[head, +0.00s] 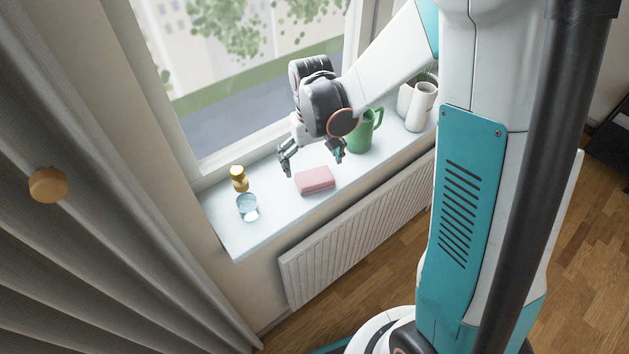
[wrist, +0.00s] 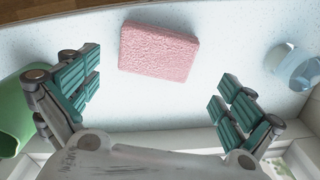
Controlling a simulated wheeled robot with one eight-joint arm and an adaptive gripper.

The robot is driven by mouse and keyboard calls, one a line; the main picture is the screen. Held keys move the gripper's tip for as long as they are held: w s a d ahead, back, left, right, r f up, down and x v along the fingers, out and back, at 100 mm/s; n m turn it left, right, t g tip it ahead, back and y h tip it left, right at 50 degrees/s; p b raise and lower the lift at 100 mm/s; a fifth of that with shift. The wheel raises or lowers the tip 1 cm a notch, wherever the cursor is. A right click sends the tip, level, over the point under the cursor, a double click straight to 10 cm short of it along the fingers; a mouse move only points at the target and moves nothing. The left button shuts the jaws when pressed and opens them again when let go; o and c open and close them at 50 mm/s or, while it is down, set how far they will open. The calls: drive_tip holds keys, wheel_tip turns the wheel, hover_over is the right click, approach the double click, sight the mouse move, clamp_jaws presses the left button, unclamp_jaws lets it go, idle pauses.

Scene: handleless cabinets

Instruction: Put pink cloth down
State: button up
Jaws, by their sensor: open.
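The pink cloth (head: 315,181) is a folded, thick rectangular pad lying flat on the white windowsill (head: 276,219). It also shows in the wrist view (wrist: 158,52), at the top middle. My gripper (head: 312,164) is above the sill, on the window side of the cloth. Its two fingers are spread wide in the wrist view (wrist: 160,98), with nothing between the tips. The cloth lies beyond the fingertips in that view and looks clear of both fingers.
A green jug (head: 364,132) stands right of my gripper. White vases (head: 416,104) stand farther right. A clear glass (head: 247,207) and a small golden jar (head: 239,178) stand at the sill's left end. A radiator (head: 350,229) is below the sill.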

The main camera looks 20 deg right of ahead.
sight(315, 176)
drive_tip(key=f, duration=0.1)
drive_tip(key=f+b, duration=0.1)
drive_tip(key=f, duration=0.1)
drive_tip(key=f+b, duration=0.1)
drive_tip(key=f, duration=0.1)
drive_tip(key=shift+s+d, duration=0.25)
drive_tip(key=shift+s, duration=0.05)
drive_tip(key=c, duration=1)
